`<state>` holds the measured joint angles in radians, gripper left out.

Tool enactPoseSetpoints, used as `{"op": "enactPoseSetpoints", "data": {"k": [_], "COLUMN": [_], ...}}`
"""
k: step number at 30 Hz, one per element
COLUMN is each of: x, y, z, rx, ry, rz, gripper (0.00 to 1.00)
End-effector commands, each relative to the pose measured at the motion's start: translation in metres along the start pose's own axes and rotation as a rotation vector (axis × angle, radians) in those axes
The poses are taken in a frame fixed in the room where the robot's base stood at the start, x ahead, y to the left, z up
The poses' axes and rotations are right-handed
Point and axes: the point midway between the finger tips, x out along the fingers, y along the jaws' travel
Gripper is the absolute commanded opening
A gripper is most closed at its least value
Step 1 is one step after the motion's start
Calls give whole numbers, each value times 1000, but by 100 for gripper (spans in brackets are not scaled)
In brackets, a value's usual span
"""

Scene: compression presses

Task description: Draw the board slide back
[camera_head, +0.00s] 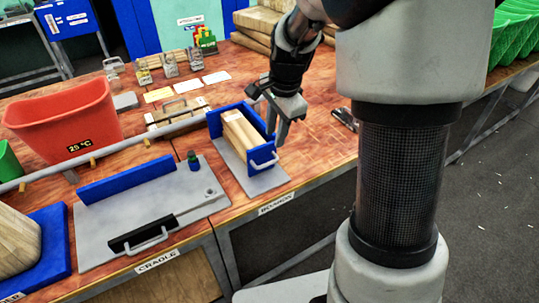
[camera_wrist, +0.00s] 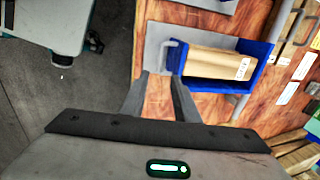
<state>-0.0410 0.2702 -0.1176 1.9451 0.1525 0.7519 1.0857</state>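The board slide is a blue-walled holder (camera_head: 214,122) on a grey base plate, with a light wooden board (camera_head: 240,130) lying in it and a pale handle (camera_head: 264,161) on its near blue end wall. The wrist view shows the holder (camera_wrist: 262,50), the board (camera_wrist: 215,62) and the handle (camera_wrist: 173,56) too. My gripper (camera_head: 279,118) is just right of the holder in the head view. In the wrist view, its fingers (camera_wrist: 160,76) are spread and empty, pointing toward the table beside the handle end. I see no contact with the handle.
A grey plate (camera_head: 110,220) with a blue wall and a handled black bar lies left, behind a "CRADLE" label. A red bin (camera_head: 68,120) and a long pale bar (camera_head: 130,143) are further left. A small dark tool (camera_head: 345,118) lies right. Table around the gripper is mostly bare.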

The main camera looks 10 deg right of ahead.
Motion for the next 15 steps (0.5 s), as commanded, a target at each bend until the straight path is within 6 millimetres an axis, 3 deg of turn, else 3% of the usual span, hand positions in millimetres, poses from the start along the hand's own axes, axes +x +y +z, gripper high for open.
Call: {"op": "enactPoseSetpoints", "data": {"k": [6, 15], "x": [52, 102], "y": [1, 0], "z": [0, 0], "rx": [1, -2], "ry": [-2, 0], "rz": [3, 0], "gripper": [28, 28]}}
